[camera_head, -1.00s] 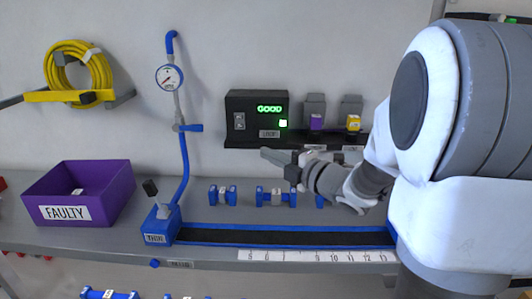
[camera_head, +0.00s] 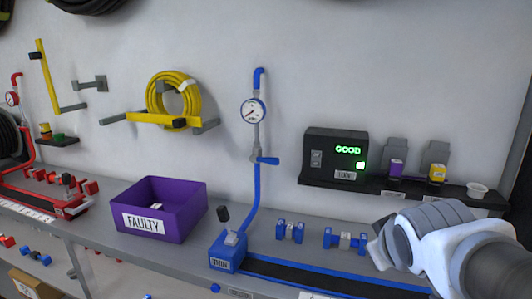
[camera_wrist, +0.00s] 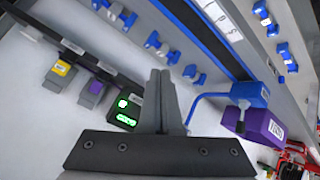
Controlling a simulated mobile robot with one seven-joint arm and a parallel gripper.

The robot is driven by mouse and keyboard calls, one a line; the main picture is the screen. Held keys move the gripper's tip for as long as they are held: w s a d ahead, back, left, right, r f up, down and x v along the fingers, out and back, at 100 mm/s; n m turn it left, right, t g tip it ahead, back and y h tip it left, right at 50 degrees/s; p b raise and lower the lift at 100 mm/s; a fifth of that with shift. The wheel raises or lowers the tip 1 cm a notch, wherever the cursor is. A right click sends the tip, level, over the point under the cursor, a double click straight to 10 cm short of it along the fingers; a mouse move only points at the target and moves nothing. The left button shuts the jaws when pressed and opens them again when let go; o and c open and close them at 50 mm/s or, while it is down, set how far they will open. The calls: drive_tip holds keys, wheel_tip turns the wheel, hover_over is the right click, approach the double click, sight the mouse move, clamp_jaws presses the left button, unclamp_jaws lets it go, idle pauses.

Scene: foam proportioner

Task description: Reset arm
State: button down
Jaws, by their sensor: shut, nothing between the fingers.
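My gripper (camera_wrist: 160,76) is shut and empty in the wrist view, its two grey fingers together in front of the shelf wall. In the head view my arm is at the lower right. The gripper (camera_head: 376,248) there is partly hidden by my wrist, close to the blue-ended fittings (camera_head: 345,239) on the bench. I cannot tell whether it touches anything there. The black tester box (camera_head: 335,156) shows a green GOOD and stands on the wall shelf above my arm.
A purple FAULTY bin (camera_head: 190,212) and a blue stand (camera_head: 227,253) with a pipe and gauge (camera_head: 253,110) are to the left. A yellow hose coil (camera_head: 172,100) hangs on the wall. The wall space above the tester is clear.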

drive_tip(key=s+a+f+m+g+y, duration=0.25)
drive_tip(key=s+a, duration=0.35)
drive_tip(key=s, duration=0.4)
wheel_tip(320, 180, up, 12)
drive_tip(key=s+m+g+p, duration=0.1)
drive_tip(key=p, duration=1.2)
drive_tip(key=shift+s, duration=0.3)
